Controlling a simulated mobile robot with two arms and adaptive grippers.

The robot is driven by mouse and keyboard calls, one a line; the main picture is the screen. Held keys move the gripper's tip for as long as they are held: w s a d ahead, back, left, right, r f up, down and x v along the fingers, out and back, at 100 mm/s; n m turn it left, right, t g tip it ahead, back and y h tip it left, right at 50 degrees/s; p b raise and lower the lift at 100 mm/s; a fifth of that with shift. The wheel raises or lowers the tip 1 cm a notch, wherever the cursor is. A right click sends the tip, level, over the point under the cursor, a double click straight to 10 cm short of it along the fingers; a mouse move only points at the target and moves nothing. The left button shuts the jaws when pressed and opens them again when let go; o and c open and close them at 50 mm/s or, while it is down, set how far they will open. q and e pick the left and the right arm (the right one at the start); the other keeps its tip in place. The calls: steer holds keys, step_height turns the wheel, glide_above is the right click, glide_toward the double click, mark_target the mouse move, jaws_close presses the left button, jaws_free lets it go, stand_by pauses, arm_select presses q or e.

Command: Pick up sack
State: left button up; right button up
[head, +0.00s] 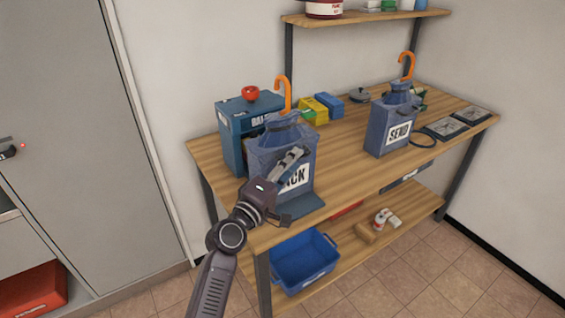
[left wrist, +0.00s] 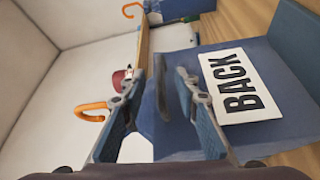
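A blue sack with a white "BACK" label (head: 305,165) stands upright at the left front of the wooden table. An orange hook (head: 283,90) shows just above its gathered top. My left gripper (head: 293,158) is in front of this sack and covers part of its label. In the left wrist view, the fingers (left wrist: 165,95) are apart, with blue material showing between them; I cannot tell whether they touch it. The "BACK" label (left wrist: 240,87) shows beside the right finger. A second blue sack, labelled "SEND" (head: 392,130), stands further right. My right gripper is not in view.
A blue box machine (head: 233,135) with a red button stands close behind the sack. Yellow (head: 313,110) and blue boxes lie further back. A blue bin (head: 303,262) sits on the lower shelf. The tabletop (head: 352,165) between the two sacks is clear.

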arm_select(q)
steer(key=shift+x, duration=1.55)
steer(key=shift+f, duration=0.1)
jaws_close()
